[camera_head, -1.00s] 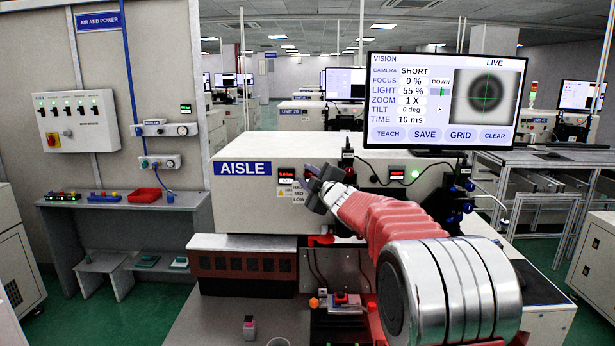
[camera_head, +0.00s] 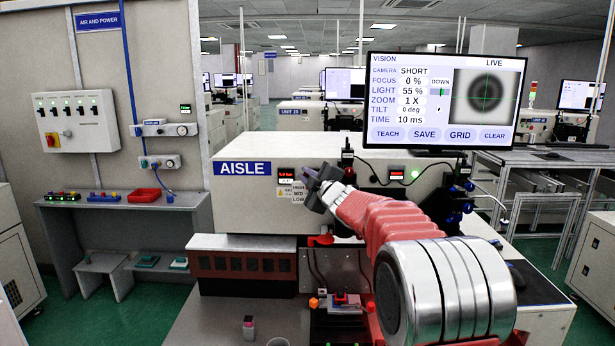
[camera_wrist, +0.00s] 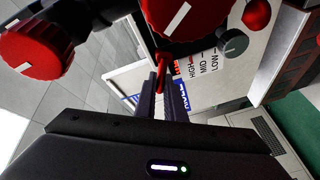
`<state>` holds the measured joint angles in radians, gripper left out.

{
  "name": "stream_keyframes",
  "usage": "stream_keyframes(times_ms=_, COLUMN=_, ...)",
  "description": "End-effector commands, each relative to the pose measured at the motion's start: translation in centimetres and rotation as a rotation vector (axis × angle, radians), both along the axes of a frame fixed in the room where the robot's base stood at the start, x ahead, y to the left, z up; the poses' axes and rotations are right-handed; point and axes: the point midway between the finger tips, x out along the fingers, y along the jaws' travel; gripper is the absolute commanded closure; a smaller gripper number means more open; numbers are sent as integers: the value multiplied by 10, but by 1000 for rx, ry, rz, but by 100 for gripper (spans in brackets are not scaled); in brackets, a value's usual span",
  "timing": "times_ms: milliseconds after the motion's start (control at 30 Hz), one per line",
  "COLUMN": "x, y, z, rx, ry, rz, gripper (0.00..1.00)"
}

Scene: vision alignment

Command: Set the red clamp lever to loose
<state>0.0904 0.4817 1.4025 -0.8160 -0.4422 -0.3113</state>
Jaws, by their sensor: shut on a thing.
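My gripper (camera_head: 318,186) is at the front of the white machine, in front of its black and red parts. In the wrist view its two dark fingers (camera_wrist: 165,98) stand either side of a thin red lever (camera_wrist: 161,74) and are shut on it. The lever reaches out from a dark block under a red knob with a white mark (camera_wrist: 182,18). In the head view the gripper and arm hide the lever. The lever's setting cannot be read from these frames.
A second red knob (camera_wrist: 38,50) is at the left of the wrist view. A small dark knob (camera_wrist: 233,42) sits by the HIGH/MID/LOW label. The monitor (camera_head: 440,100) stands above the machine (camera_head: 245,205). A grey bench (camera_head: 215,320) lies below, with a small bottle (camera_head: 249,328).

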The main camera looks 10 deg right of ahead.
Motion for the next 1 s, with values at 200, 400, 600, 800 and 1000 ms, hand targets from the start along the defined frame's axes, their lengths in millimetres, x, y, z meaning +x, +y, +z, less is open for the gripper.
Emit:
stream_keyframes(times_ms=200, x=0, y=2, z=-3, rx=-34, ry=9, rz=1, gripper=100)
stream_keyframes(times_ms=400, x=1, y=5, z=-6, rx=-139, ry=28, rz=3, gripper=100)
stream_keyframes(times_ms=600, x=1, y=5, z=-10, rx=-203, ry=41, rz=3, gripper=100)
stream_keyframes(times_ms=800, x=1, y=6, z=-10, rx=-207, ry=41, rz=4, gripper=100)
stream_keyframes(times_ms=1000, x=1, y=5, z=-10, rx=-207, ry=41, rz=4, gripper=82)
